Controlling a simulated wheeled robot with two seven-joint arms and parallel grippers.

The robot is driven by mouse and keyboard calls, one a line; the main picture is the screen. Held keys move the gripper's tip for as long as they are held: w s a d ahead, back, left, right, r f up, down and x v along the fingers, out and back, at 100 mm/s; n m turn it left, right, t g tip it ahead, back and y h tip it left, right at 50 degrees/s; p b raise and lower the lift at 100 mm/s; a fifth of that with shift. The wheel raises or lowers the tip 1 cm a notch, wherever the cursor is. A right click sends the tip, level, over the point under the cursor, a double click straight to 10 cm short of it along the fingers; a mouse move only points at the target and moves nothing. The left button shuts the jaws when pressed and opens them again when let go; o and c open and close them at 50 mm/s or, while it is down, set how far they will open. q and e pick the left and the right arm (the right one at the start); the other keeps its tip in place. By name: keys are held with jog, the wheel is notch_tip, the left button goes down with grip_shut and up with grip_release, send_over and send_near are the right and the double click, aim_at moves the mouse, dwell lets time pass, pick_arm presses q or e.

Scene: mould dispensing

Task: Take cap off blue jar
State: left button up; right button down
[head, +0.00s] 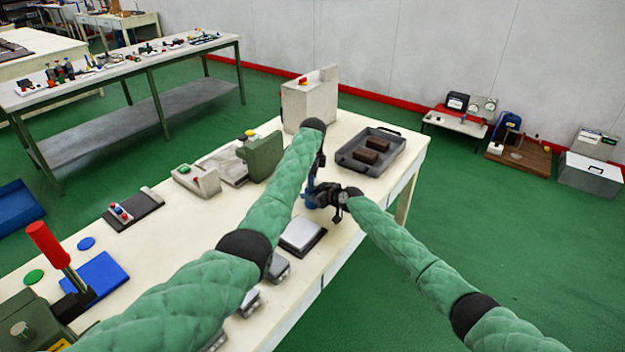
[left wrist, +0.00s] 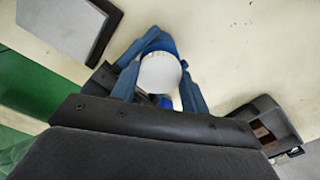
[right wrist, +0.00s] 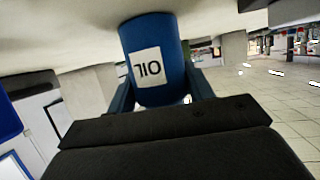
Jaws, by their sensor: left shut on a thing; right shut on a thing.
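The blue jar (right wrist: 152,38), with a white OIL label, shows in the right wrist view, its label upside down. My right gripper (right wrist: 160,95) is shut on its sides. One jar end is near the pale tabletop; I cannot tell if they touch. The white round cap (left wrist: 160,73) shows in the left wrist view between the blue fingers of my left gripper (left wrist: 160,85), which is shut on it. Whether the cap still sits on the jar is hidden. In the head view, the left gripper (head: 315,180) and right gripper (head: 325,195) meet over the table, mostly hiding the jar.
The pale worktable (head: 215,228) carries a grey tray (head: 385,168) with brown blocks at the far right. A flat scale-like device (head: 302,236) lies close to the grippers. A grey box (head: 310,100) stands behind them. A red-handled press (head: 48,245) is at left.

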pick_arm(q)
jog(key=shift+n, duration=0.8)
jog(key=o, duration=1.1)
jog(key=shift+r, duration=0.1)
